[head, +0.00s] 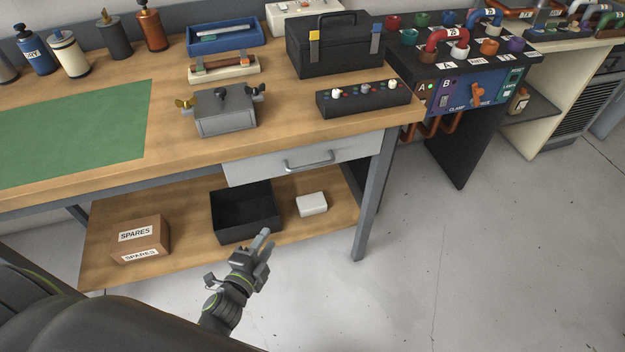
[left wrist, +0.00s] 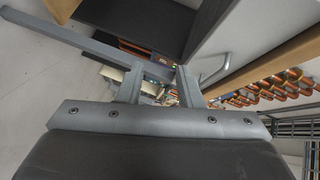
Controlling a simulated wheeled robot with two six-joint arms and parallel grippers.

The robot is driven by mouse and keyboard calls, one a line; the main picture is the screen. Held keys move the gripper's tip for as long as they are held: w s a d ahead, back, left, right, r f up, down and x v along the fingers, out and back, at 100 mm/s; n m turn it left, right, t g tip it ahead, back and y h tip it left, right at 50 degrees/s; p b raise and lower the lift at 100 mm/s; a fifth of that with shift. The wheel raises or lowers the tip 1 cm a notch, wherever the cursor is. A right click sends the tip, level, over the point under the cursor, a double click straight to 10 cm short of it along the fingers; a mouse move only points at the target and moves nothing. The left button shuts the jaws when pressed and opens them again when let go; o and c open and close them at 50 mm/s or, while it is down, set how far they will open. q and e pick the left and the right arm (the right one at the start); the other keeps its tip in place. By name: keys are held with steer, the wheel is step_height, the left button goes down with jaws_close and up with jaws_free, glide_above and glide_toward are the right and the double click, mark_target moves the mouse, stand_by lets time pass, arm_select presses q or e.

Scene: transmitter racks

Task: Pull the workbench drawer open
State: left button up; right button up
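The workbench drawer (head: 255,170) is a light grey front under the wooden bench top, and it looks shut. Its curved metal handle (head: 308,164) sits at the middle of the front. My left gripper (head: 266,250) is in front of the bench, lower than the drawer and apart from the handle. In the left wrist view, its two fingers (left wrist: 158,85) stand apart with nothing held between them. The handle (left wrist: 216,70) shows just right of the fingers there, on the pale drawer front (left wrist: 240,32). My right gripper is not in view.
The lower shelf holds a SPARES box (head: 140,238), an open black bin (head: 246,212) and a white box (head: 312,204). A grey bench leg (head: 371,200) stands right of the drawer. A black toolbox (head: 335,45) and a control box (head: 362,98) are on top. The right floor is clear.

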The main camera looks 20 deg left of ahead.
arm_select(q)
step_height(320, 180, up, 9)
steer(key=d+m+t+h+b, duration=0.2)
steer(key=m+t+h, duration=0.1)
steer(key=m, duration=0.3)
glide_toward(310, 166)
steer(key=x, duration=1)
steer(key=shift+w+f+p, duration=0.2)
steer(key=shift+f+p, duration=0.1)
steer(key=shift+p, duration=0.1)
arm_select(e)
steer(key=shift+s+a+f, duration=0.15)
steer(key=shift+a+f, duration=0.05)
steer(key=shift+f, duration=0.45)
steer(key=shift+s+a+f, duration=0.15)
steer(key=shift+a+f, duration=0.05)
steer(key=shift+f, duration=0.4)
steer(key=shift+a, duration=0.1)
arm_select(q)
jaws_close()
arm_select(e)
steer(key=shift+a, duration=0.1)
